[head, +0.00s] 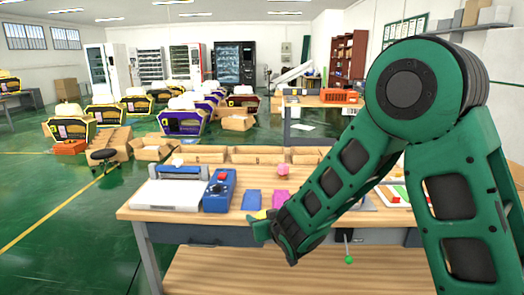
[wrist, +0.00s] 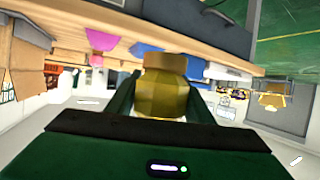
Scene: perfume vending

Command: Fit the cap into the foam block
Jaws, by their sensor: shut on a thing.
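My gripper (head: 260,226) is shut on a gold, faceted piece that looks like the cap (wrist: 163,92). The wrist view shows it between my two dark green fingers. In the head view the cap is a small yellow patch (head: 262,214) at the fingertips, by the bench's front edge. A flat blue block (head: 251,199) and a pink block (head: 280,198) lie on the bench just behind my gripper. I cannot tell which, if either, is the foam block. The wrist view shows the pink (wrist: 101,39) and blue (wrist: 147,49) pieces upside down.
The wooden workbench (head: 165,214) carries a blue box with a red button (head: 219,190), a white-and-blue device (head: 168,193) and a small pink object (head: 284,170). Cardboard bins (head: 247,155) line its back. A green-tipped lever (head: 348,259) hangs at the front.

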